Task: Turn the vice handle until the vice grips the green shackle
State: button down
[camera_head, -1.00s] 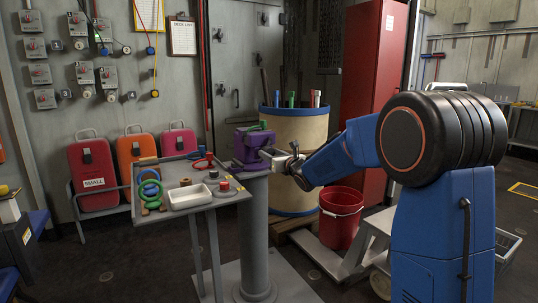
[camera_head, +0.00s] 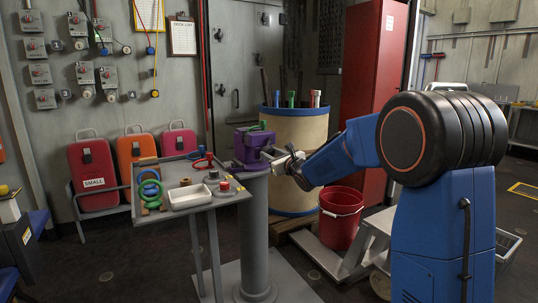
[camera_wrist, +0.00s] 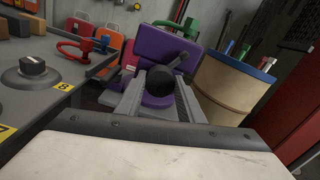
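The purple vice (camera_head: 240,151) stands on top of a grey pedestal, and it also shows in the wrist view (camera_wrist: 150,48). The green shackle (camera_wrist: 187,29) sits at the vice's top; it is small in the head view (camera_head: 259,126). My gripper (camera_wrist: 160,92) is at the vice's near side. Its two grey fingers are apart, one on each side of a round black knob (camera_wrist: 160,79) at the front of the vice. I cannot tell whether they press on it. A dark bar (camera_wrist: 180,58) slants up right behind the knob. The jaw contact with the shackle is unclear.
A grey side table (camera_head: 222,197) left of the pedestal holds a white tray (camera_head: 189,196), rings and a red shackle (camera_wrist: 86,49). A tan drum (camera_head: 300,145) stands behind, and a red bucket (camera_head: 341,218) sits right of the pedestal.

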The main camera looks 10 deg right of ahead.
jog(key=m, duration=1.1)
jog(key=shift+w, duration=0.1)
jog(key=m, duration=0.3)
jog(key=shift+m, duration=0.5)
jog(key=m, duration=0.6)
jog(key=shift+w+a, duration=0.1)
jog(key=m, duration=0.8)
jog(key=shift+m, duration=0.4)
